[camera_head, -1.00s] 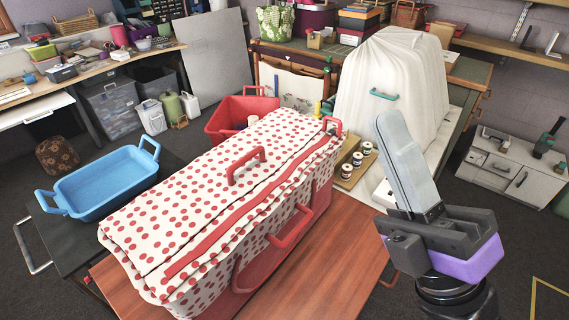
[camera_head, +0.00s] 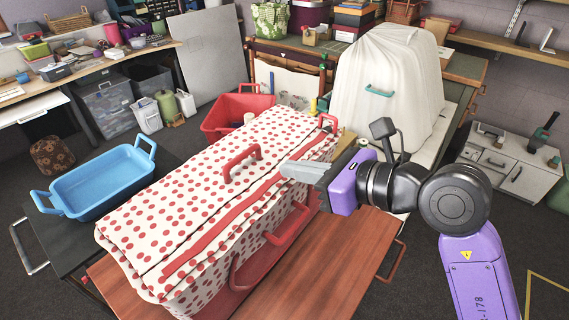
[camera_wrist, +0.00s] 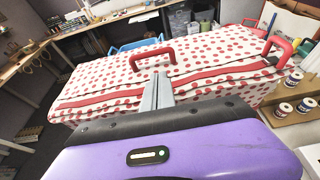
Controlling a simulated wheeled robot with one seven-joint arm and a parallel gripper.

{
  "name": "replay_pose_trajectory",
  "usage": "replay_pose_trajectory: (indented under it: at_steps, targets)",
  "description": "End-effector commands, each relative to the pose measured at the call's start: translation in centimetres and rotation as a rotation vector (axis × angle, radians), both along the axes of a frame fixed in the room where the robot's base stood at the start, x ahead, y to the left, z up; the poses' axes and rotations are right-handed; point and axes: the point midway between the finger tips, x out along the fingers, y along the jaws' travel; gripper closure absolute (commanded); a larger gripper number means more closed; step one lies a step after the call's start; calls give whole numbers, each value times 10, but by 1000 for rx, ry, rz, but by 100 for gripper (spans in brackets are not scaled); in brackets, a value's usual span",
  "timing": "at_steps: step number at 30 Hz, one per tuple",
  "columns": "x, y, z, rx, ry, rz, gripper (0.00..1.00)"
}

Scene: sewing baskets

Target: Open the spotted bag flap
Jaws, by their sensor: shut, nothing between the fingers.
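The spotted bag (camera_head: 130,225) is white with red dots and lies long across the wooden table. Its top flap is closed flat, with a red handle (camera_head: 241,163) standing up on it and a red strip (camera_head: 220,232) along the near side. My gripper (camera_head: 285,169) is shut and empty, at the bag's right side, with its grey fingertips pointing left toward the handle. In the wrist view the shut fingers (camera_wrist: 157,88) point at the flap handle (camera_wrist: 152,57), just short of it in the picture. I cannot tell whether the fingertips touch the flap.
A blue tub (camera_head: 102,183) stands left of the bag and a red crate (camera_head: 232,115) behind it. A white covered shape (camera_head: 388,85) stands at the back right. Small jars (camera_wrist: 284,108) sit beside the bag. The wooden table (camera_head: 325,270) is clear in front.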

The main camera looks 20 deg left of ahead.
Motion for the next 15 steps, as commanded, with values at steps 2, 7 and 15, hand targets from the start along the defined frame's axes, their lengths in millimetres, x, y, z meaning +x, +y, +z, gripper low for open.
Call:
replay_pose_trajectory:
  at_steps: [2,7,15]
  targets:
    - [3,13,-4,0,2,3,100]
    - [13,40,-14,1,3,3,100]
    - [24,70,-25,2,1,1,100]
